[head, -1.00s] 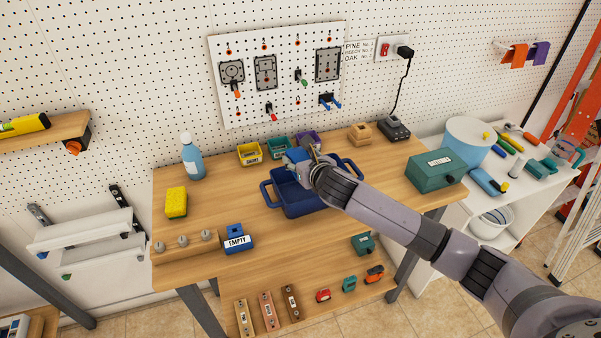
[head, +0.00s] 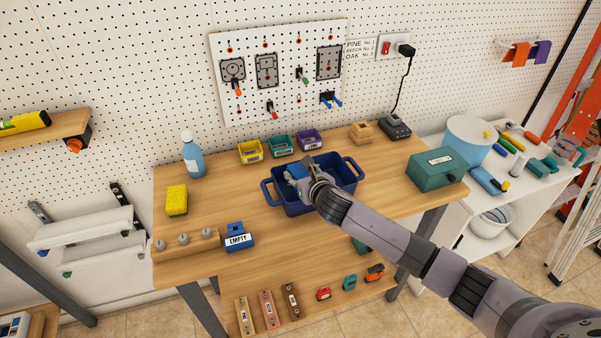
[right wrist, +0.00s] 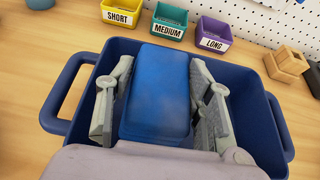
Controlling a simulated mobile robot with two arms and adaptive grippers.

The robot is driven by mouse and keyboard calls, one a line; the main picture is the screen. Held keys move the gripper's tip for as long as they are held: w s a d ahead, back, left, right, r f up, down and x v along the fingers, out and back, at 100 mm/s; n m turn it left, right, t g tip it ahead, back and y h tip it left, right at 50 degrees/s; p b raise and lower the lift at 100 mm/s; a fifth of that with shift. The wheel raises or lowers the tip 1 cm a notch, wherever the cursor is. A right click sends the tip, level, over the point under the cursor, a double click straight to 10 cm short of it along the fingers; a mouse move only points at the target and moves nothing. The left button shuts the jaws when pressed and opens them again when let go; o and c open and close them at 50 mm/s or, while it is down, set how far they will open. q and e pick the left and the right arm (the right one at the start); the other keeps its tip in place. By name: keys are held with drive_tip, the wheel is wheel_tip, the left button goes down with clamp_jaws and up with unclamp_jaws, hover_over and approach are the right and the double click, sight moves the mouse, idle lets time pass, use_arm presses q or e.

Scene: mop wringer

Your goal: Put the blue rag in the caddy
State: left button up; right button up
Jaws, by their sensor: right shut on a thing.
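The caddy is a dark blue open bin (head: 347,181) with a handle at each end, standing on the wooden bench. It also fills much of the right wrist view (right wrist: 262,130). My right gripper (head: 300,175) is inside the bin's outline, low over its interior. It is shut on the blue rag (right wrist: 157,92), a folded blue block between the two grey fingers. In the head view the rag (head: 296,170) is mostly covered by the gripper. I cannot tell whether the rag touches the bin's floor. My left gripper is not in view.
Yellow, teal and purple bins (head: 281,145) stand behind the caddy. A green box (head: 437,170) stands to the right. Bench between is clear.

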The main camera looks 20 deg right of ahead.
drive_tip(key=shift+f, duration=0.25)
drive_tip(key=o, duration=1.1)
drive_tip(key=shift+c, duration=0.2)
drive_tip(key=shift+r, duration=0.75)
drive_tip(key=a+v, duration=0.1)
drive_tip(key=v, duration=1.1)
drive_tip(key=shift+d+b, duration=0.4)
drive_tip(key=shift+d, duration=0.05)
drive_tip(key=shift+f, duration=0.15)
